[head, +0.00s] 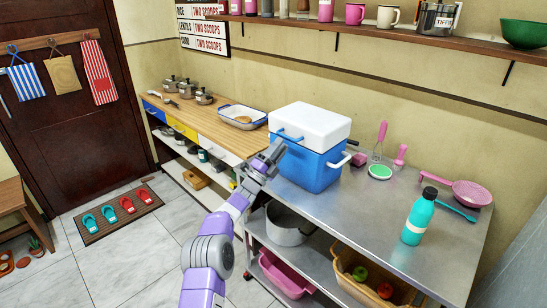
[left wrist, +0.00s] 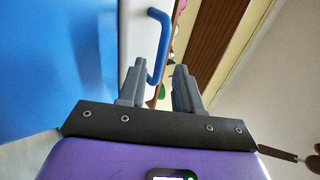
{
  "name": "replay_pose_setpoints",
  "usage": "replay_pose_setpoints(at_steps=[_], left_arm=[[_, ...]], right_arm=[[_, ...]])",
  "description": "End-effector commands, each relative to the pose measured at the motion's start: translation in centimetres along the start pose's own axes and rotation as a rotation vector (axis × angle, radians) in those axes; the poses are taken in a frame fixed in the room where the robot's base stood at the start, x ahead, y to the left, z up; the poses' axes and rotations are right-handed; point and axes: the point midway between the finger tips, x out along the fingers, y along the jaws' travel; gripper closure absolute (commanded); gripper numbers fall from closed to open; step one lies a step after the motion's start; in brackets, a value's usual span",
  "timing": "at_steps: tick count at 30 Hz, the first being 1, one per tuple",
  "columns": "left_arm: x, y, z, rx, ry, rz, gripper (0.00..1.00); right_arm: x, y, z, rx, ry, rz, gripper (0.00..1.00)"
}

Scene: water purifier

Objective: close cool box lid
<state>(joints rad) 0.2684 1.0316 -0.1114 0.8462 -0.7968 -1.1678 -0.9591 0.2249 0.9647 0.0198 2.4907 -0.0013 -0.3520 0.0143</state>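The cool box (head: 308,168) has a blue body and stands on the steel table. Its white lid (head: 312,124) lies flat on top and looks shut; any small gap is too small to tell. A blue handle (head: 290,135) sits at the lid's left side and shows in the left wrist view (left wrist: 163,45). My left gripper (head: 275,152) is at the box's left side, just below this handle. In the left wrist view its fingers (left wrist: 157,72) are apart, with the handle's lower end appearing between them. I cannot tell if they touch it. My right gripper is not in view.
The steel table (head: 370,225) also holds a teal bottle (head: 420,217), a pink pan (head: 470,192) and a green-topped round item (head: 380,172). A wooden counter (head: 195,118) with a tray (head: 242,117) and pots adjoins on the left. A shelf (head: 400,37) runs above.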

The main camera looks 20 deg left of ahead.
Motion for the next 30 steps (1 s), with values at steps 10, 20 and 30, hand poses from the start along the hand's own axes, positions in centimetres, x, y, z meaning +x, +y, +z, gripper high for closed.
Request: replay_pose_setpoints(at_steps=[10,20,30], left_arm=[[-2.9,-0.1,0.0,0.0,0.0,-0.001,0.66],[-3.2,-0.1,-0.1,0.0,0.001,-0.002,0.66],[-3.2,-0.1,-0.1,0.0,0.001,-0.002,0.66]], right_arm=[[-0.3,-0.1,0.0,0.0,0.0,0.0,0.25],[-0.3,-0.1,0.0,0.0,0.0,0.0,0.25],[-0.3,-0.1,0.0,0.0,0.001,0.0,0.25]])
